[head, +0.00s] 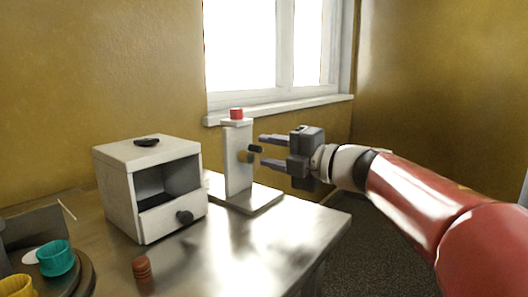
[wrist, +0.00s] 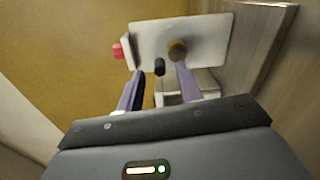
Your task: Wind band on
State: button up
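A white upright stand (head: 238,165) with a red cap (head: 236,113) on top is on the metal table. On its side are a brass-coloured round hub (head: 245,157) and a small black handle (head: 255,149). My gripper (head: 264,150) is at the right of the stand, fingers pointing at it. In the wrist view, my fingers (wrist: 160,70) are apart, with the black handle (wrist: 159,67) in the gap between their tips and the brass hub (wrist: 178,50) by the right fingertip. I cannot tell whether either finger touches them. I cannot make out a band.
A white box (head: 120,205) with an open front, a drawer and a dark knob stands left of the stand. A brown ribbed piece (head: 141,267), a teal cup (head: 56,258) and a yellow cup (head: 17,286) are at front left. The table (head: 235,250) is clear at front right.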

jog(key=v, duration=0.5)
jog(key=shift+s+d, duration=0.15)
jog(key=shift+d, duration=0.05)
